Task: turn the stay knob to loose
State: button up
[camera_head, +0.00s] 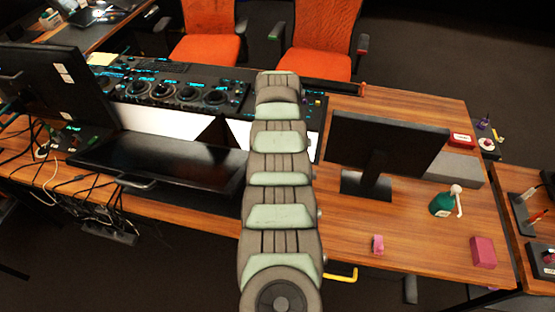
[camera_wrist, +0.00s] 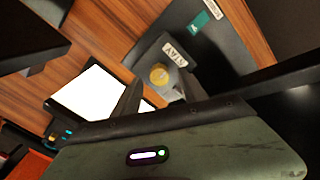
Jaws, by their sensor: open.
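The stay knob (camera_wrist: 160,75) shows in the wrist view as a small round yellowish knob on a grey mount. A pale label (camera_wrist: 175,54) reading "STAY" is beside it. My gripper (camera_wrist: 157,88) is open, with its dark fingers reaching toward the knob and appearing on either side of it in the picture. I cannot tell whether a finger touches the knob or how much depth lies between them. The knob's loose marking cannot be made out. In the head view my arm covers the knob area, and the fingers are hidden.
A teal label (camera_wrist: 198,25) is on the dark panel behind the knob. A bright white screen or sheet (camera_wrist: 90,92) lies left of the fingers.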

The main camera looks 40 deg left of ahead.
notch_tip(320, 180, up, 9)
jog(key=p, duration=0.1)
jog(key=shift+r, duration=0.1)
dwell(0.6)
